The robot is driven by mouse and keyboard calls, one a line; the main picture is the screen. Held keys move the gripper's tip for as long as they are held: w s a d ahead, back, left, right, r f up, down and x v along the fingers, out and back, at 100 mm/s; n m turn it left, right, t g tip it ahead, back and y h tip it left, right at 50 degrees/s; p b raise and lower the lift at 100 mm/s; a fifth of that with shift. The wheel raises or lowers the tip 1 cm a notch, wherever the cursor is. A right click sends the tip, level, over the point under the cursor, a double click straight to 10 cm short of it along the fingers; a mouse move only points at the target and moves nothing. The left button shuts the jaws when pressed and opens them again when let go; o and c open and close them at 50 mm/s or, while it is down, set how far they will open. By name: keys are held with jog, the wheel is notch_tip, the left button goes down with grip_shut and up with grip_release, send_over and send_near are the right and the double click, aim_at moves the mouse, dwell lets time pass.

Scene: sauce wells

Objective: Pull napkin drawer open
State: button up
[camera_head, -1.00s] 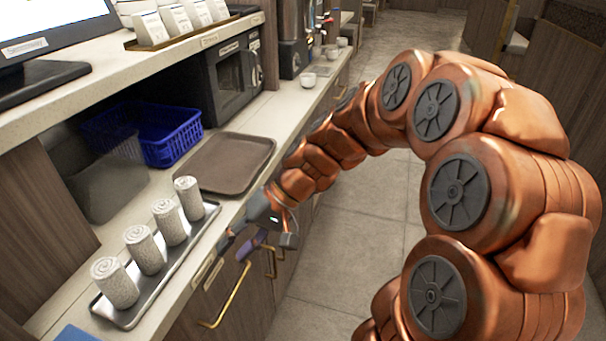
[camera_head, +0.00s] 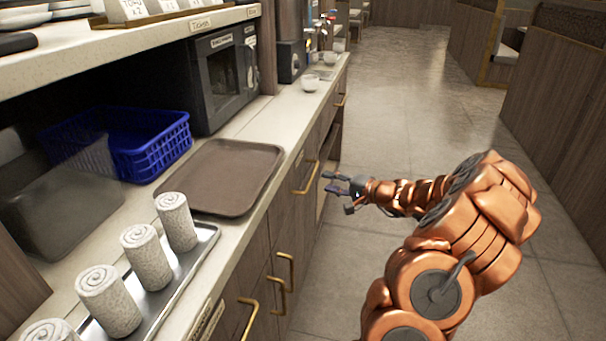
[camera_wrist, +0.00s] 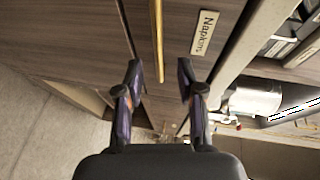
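The napkin drawer (camera_wrist: 178,30) has a dark wood front with a white "Napkins" label (camera_wrist: 205,32) in the wrist view. Its long brass handle (camera_wrist: 157,40) runs between the lines of my two fingers, ahead of the tips. In the head view a brass handle (camera_head: 306,179) shows on the counter front beside the brown tray, just left of my gripper (camera_head: 328,183). My gripper is open, its fingers spread either side of the handle's line in the wrist view (camera_wrist: 160,68). No contact with the handle shows. The drawer front looks flush.
The counter holds a brown tray (camera_head: 205,205), a blue basket (camera_head: 150,150) and rolled towels (camera_head: 176,220) on a metal tray. More brass handles (camera_head: 285,270) stick out from the nearer fronts. The aisle floor (camera_head: 400,120) to the right is clear.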

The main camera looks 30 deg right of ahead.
aim_at(312, 175)
jog(key=shift+d+x, duration=0.15)
jog(key=shift+x, duration=1.85)
jog(key=shift+d+x, duration=0.15)
jog(key=shift+x, duration=1.85)
jog(key=shift+w, duration=0.1)
grip_shut()
